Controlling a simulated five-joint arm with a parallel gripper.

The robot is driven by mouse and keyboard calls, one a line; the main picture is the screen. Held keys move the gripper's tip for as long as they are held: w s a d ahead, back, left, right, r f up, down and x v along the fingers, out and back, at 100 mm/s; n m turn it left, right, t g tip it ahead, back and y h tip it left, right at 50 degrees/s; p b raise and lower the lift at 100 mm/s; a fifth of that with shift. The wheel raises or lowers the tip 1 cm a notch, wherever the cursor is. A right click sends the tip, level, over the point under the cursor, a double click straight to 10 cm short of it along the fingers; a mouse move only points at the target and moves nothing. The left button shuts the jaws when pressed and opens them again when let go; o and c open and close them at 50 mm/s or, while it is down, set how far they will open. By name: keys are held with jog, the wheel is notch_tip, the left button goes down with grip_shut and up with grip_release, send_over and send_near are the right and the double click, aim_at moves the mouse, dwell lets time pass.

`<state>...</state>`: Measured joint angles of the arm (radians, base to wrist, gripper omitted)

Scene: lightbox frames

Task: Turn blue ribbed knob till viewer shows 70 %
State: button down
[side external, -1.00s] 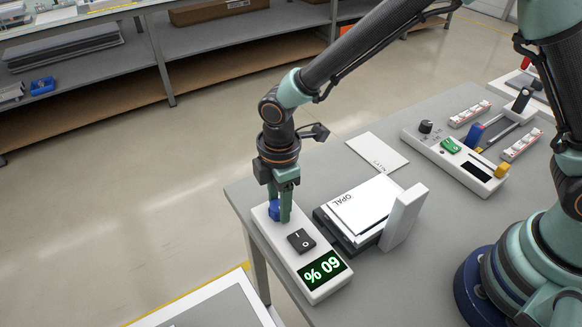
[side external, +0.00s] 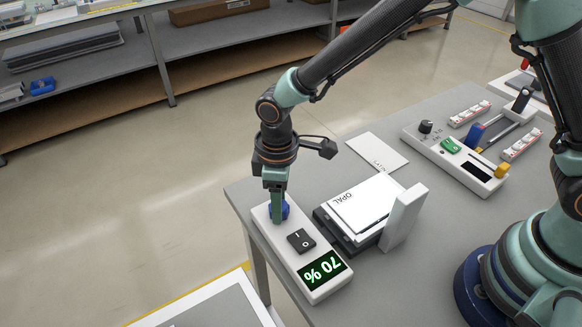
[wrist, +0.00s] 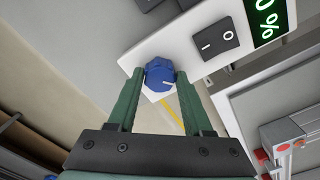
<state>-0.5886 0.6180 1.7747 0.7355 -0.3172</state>
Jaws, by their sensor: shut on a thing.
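The blue ribbed knob (side external: 284,209) sits at the far end of a white control box (side external: 262,222). My gripper (side external: 278,214) points down over it and is shut on the knob, one finger on each side. In the wrist view the knob (wrist: 160,73) lies between the two green fingertips (wrist: 158,80), with a white pointer mark on it. The viewer display (side external: 323,270) at the near end of the box shows 70 % in green, upside down in the side view. The wrist view shows only part of this display (wrist: 266,22).
A black rocker switch (side external: 301,241) lies between knob and display. To the right are stacked panels marked OPAL (side external: 362,203) with a white upright block (side external: 404,217), a card (side external: 377,151) and another control box (side external: 455,163). The table's left edge is close to the white box.

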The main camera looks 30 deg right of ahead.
jog(key=shift+s+a, duration=0.1)
jog(key=shift+s, duration=0.1)
jog(key=shift+c, duration=1.5)
grip_release()
jog(key=shift+w, duration=0.1)
jog(key=shift+r, duration=0.5)
notch_tip(320, 180, up, 11)
